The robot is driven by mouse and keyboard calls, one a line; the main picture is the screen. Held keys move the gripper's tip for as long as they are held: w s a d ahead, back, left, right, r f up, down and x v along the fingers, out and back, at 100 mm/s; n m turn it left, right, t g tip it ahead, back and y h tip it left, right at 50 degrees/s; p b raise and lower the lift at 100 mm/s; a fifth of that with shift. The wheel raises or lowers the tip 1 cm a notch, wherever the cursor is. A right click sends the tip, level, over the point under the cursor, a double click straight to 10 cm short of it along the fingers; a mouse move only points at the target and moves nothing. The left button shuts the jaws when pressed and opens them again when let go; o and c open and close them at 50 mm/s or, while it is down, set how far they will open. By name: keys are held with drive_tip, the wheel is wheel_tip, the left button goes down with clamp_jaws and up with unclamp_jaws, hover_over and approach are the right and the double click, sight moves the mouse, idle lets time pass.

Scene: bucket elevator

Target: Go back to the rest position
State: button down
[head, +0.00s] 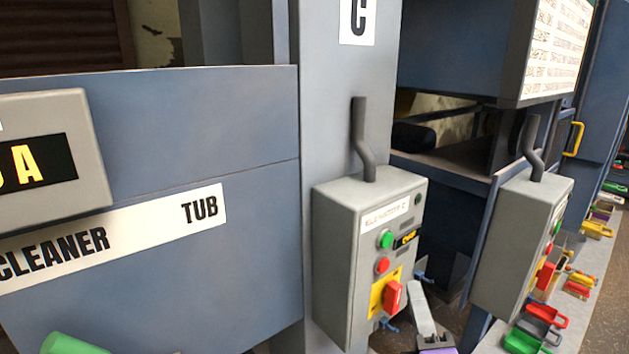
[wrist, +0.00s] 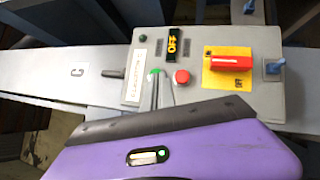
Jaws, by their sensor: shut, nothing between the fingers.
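My gripper (head: 414,287) shows at the bottom of the head view, just right of the lower part of a grey control box (head: 335,240). Its fingers are shut with nothing between them. In the wrist view the purple gripper body fills the bottom, and the thin fingers (wrist: 160,78) point at the box face near the green button (wrist: 153,72). The red button (wrist: 182,77) sits beside it. A red rotary switch (head: 393,297) is on a yellow plate. I cannot tell how wide the gap between fingertips and box is. Most of my arm is out of view.
The box hangs on a grey column (head: 340,75) marked C. A second control box (head: 515,245) stands to the right. Coloured bins (head: 545,315) stand on a ledge at far right. A blue panel (head: 245,255) labelled cleaner tub fills the left.

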drive_tip(key=s+f+m+g, duration=0.2)
drive_tip(key=s+f+m, duration=0.3)
drive_tip(key=s, duration=0.8)
drive_tip(key=s+d+f+m+g+b, duration=0.1)
drive_tip(key=s+f+m, duration=0.5)
drive_tip(key=s, duration=0.7)
drive_tip(key=s+d+f+m+g+y, duration=0.1)
drive_tip(key=s+f+m+g, duration=0.2)
drive_tip(key=s+f+m, duration=0.2)
drive_tip(key=s+m, duration=0.3)
drive_tip(key=s, duration=0.4)
drive_tip(key=shift+s+f+m, duration=0.15)
drive_tip(key=shift+s+m, duration=0.15)
drive_tip(key=shift+s, duration=0.1)
drive_tip(key=c, duration=2.2)
unclamp_jaws()
